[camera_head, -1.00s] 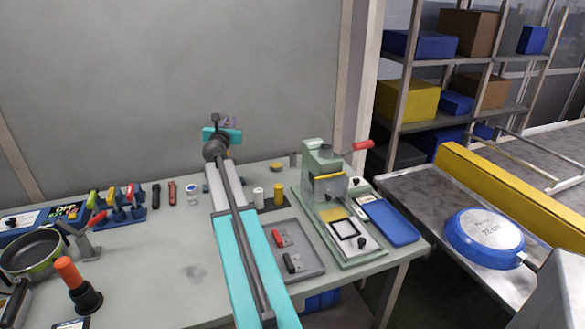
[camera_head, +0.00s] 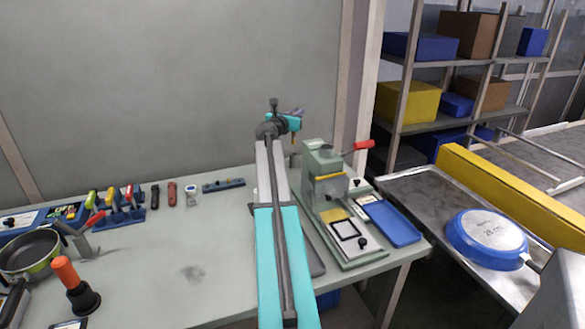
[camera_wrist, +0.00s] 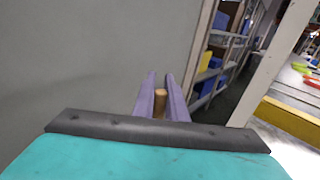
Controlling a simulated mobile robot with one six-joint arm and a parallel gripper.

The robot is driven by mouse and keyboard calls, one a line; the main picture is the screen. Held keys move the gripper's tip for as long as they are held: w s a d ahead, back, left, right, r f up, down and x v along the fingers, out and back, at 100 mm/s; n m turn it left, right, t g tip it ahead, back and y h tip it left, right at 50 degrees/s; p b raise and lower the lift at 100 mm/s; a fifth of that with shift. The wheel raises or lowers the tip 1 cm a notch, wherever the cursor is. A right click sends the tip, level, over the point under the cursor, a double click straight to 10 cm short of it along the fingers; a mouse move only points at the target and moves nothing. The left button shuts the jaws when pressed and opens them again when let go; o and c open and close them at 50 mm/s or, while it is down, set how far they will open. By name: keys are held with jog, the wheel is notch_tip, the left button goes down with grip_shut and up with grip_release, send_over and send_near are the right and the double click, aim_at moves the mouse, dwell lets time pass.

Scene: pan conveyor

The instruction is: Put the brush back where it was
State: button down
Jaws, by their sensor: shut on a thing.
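My gripper (camera_head: 297,113) is raised above the back of the bench, left of and behind the green press. In the wrist view its two purple fingers (camera_wrist: 161,97) are shut on a round wooden piece, which I take to be the brush (camera_wrist: 160,103). Only a short brown part of the brush shows between the fingers; its bristles cannot be made out. In the head view the gripper is small and partly behind my arm.
The green press (camera_head: 325,170) with a red lever stands close to my arm. A blue tray (camera_head: 392,222) lies right of it. A dark blue strip (camera_head: 223,185) and a tool rack (camera_head: 122,212) stand left. A pan (camera_head: 486,238) lies upside down on the metal table. The bench middle is clear.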

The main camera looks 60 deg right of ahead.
jog(key=shift+f, duration=0.1)
notch_tip(320, 180, down, 6)
dwell(0.5)
jog(key=shift+f, duration=0.1)
jog(key=shift+f+b, duration=0.3)
jog(key=shift+f, duration=1.65)
jog(key=c, duration=1.8)
grip_release()
jog(key=shift+o, duration=0.2)
